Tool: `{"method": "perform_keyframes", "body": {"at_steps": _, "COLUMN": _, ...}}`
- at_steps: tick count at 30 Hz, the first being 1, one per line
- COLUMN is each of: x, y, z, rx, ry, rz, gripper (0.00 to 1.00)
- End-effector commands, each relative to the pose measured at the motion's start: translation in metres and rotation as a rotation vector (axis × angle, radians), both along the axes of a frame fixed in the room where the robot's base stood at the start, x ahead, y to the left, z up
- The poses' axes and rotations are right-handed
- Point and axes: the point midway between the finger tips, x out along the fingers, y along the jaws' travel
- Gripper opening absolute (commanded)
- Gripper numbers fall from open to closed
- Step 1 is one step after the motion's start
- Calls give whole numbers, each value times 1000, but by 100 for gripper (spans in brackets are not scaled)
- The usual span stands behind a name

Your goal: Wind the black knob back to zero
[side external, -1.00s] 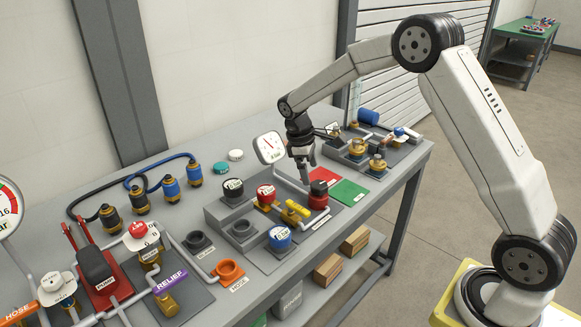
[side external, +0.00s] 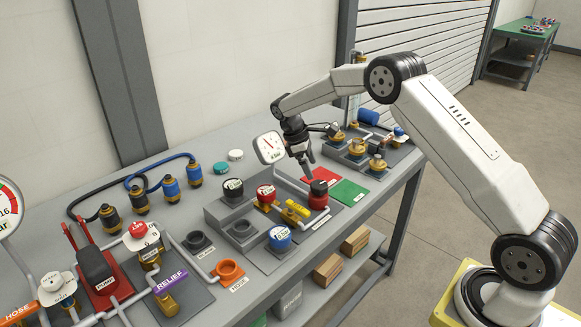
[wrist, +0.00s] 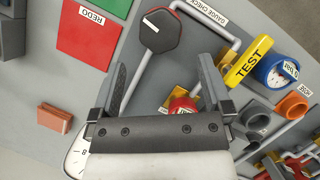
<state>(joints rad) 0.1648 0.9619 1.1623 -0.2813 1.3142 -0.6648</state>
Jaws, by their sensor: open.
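The black knob (side external: 318,187) is many-sided and sits on a red body at the right end of the skid's small pipe plate. In the wrist view the black knob (wrist: 160,32) shows its flat top with a short white mark near one edge and a red rim below. My gripper (side external: 308,172) is just above and left of the knob in the side view, tilted, with its tips close to it. In the wrist view my gripper (wrist: 162,72) has its two fingers wide apart and empty, with the knob ahead of the gap. Contact is not visible.
A white gauge (side external: 269,148) stands behind, close to my wrist. Flat red (side external: 320,176) and green (side external: 348,192) pads lie behind and right.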

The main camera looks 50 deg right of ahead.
Motion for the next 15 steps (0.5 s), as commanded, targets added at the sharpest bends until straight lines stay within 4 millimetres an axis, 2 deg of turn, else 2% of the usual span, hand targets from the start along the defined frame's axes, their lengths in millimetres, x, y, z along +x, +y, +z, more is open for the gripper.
{"method": "perform_keyframes", "body": {"at_steps": 15, "x": -19, "y": -13, "z": -54, "rx": 2, "ry": 3, "rz": -2, "gripper": 100}}
